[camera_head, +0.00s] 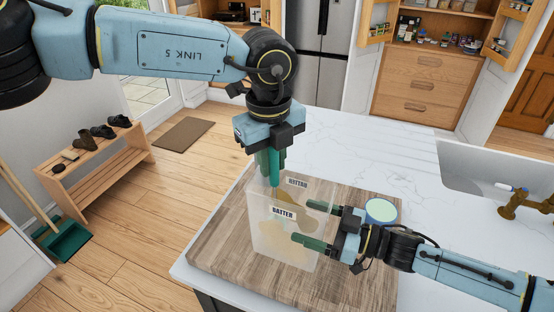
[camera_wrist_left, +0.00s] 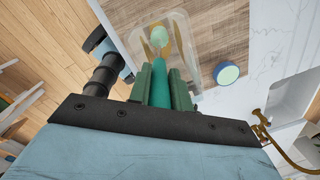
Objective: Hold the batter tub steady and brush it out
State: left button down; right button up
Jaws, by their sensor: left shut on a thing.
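The translucent batter tub (camera_head: 262,232) stands on the wooden board, with BATTER labels and tan batter smears on its walls. It also shows in the left wrist view (camera_wrist_left: 183,32). My left gripper (camera_head: 270,160) is above it, shut on a green brush handle (camera_head: 275,178) that points down at the tub's mouth. In the left wrist view a pale green round end (camera_wrist_left: 158,36) shows over the tub. How deep it reaches is unclear. My right gripper (camera_head: 317,224) is at the tub's right side, fingers spread and overlapping the tub. Whether they press on its walls is unclear.
A round tub with a pale green top (camera_head: 381,210) stands right of the batter tub, on the wooden board (camera_head: 215,246). A sink (camera_head: 480,172) with a brass tap (camera_head: 524,203) is at the right. The white counter (camera_head: 370,150) behind is clear.

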pick_arm(q)
jog(key=shift+w+d, duration=0.1)
jog(key=shift+w+d, duration=0.3)
jog(key=shift+w, duration=0.55)
jog(key=shift+r, duration=0.15)
jog(key=shift+r, duration=4.35)
jog(key=shift+f, duration=4.5)
jog(key=shift+s+d, duration=0.55)
jog(key=shift+s, duration=0.2)
jog(key=shift+s+d, duration=0.5)
jog(key=shift+s, duration=0.25)
